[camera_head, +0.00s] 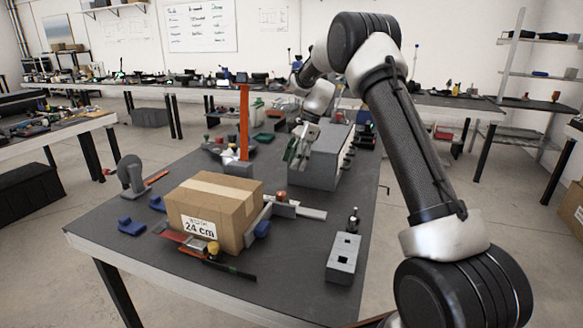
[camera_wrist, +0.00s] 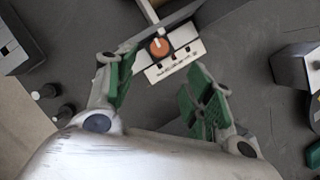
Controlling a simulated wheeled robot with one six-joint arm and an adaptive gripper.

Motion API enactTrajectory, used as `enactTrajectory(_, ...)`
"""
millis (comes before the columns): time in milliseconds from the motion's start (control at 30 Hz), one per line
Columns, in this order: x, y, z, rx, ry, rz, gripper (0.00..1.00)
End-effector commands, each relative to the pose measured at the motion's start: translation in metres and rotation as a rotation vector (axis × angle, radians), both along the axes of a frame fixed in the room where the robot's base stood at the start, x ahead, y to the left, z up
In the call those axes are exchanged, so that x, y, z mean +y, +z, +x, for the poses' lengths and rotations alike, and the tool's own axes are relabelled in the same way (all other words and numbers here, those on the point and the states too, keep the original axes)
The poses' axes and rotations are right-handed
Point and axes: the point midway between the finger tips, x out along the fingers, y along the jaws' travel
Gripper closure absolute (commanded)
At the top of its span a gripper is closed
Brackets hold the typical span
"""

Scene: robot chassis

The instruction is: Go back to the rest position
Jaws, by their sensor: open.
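My gripper (camera_head: 297,146) is over the dark table (camera_head: 300,262), at the left side of a grey box-shaped unit (camera_head: 318,165). In the wrist view my gripper (camera_wrist: 155,88) has its two green-padded fingers spread apart, with nothing between the pads. Beyond the fingertips lies a white plate with an orange knob (camera_wrist: 159,47) and a pale bar or lever. I cannot tell from the pictures how far the fingertips are from it.
A cardboard box marked 24 cm (camera_head: 215,210) stands at the front of the table. An orange post (camera_head: 244,122) rises left of my gripper. A grey block with sockets (camera_head: 343,258) lies at the right edge. Blue pieces (camera_head: 131,226) lie at front left.

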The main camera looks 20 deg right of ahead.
Motion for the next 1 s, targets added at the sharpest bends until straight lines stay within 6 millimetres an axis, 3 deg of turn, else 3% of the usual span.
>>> enactTrajectory(267,0.0,0.0,0.0,-0.005,0.012,0.001,0.48)
enactTrajectory(467,-0.005,-0.007,0.0,-0.087,0.201,-0.011,0.48)
enactTrajectory(567,-0.015,-0.033,-0.029,-0.088,0.378,-0.03,0.48)
enactTrajectory(633,-0.024,-0.031,-0.055,-0.107,0.513,-0.047,0.48)
enactTrajectory(1000,-0.061,0.048,-0.189,-0.246,1.024,-0.14,0.48)
